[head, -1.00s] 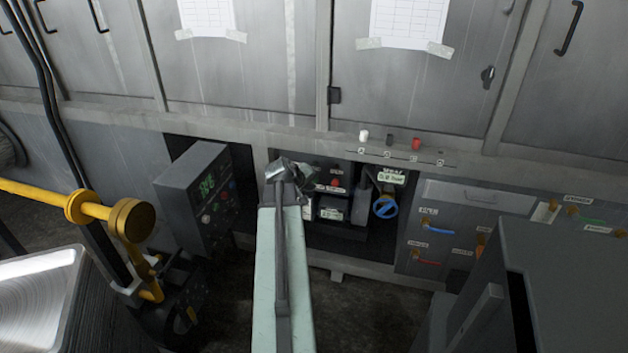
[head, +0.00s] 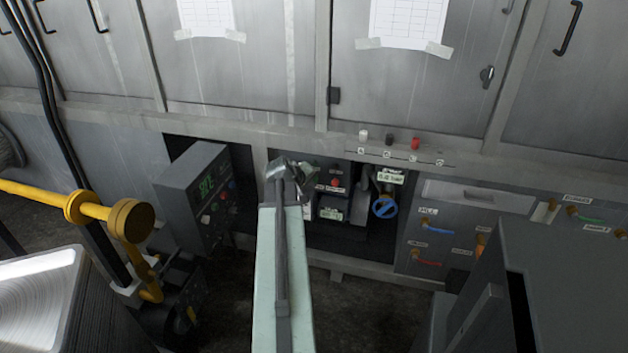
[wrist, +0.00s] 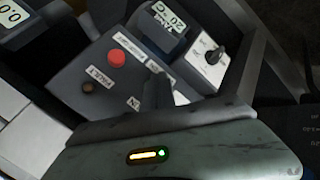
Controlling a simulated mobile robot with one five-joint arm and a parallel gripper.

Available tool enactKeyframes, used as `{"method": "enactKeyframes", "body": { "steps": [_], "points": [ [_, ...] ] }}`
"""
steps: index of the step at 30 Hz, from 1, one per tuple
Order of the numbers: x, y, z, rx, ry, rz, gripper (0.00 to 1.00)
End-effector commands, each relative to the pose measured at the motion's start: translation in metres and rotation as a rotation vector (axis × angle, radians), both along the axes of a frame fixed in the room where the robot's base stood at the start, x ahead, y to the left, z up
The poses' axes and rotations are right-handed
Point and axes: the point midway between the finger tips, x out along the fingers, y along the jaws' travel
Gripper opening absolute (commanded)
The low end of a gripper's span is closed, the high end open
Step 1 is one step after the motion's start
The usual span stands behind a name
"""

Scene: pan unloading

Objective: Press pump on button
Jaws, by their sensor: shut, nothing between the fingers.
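A grey control box (wrist: 95,90) fills the left and middle of the wrist view. It carries a red button (wrist: 117,58), a dark brown button (wrist: 87,88) and small white labels, upside down and hard to read; I cannot tell which button is the pump-on one. In the head view the box's red button (head: 336,183) shows in the open bay, just right of my gripper (head: 290,172). My gripper is shut and empty. In the wrist view its dark fingers (wrist: 158,90) overlap the box to the right of both buttons; contact cannot be told.
A black knob on a white plate (wrist: 210,56) and a display reading 20 C (wrist: 172,18) adjoin the box. Yellow pipe (head: 40,195) runs at far left.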

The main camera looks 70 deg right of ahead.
Motion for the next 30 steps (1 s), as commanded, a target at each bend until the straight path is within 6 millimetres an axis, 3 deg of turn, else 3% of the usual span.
{"method": "enactKeyframes", "body": {
  "steps": [30],
  "points": [
    [0.0019, -0.0085, 0.0000, 0.000, 0.000, 0.002, 0.00]
  ]
}}
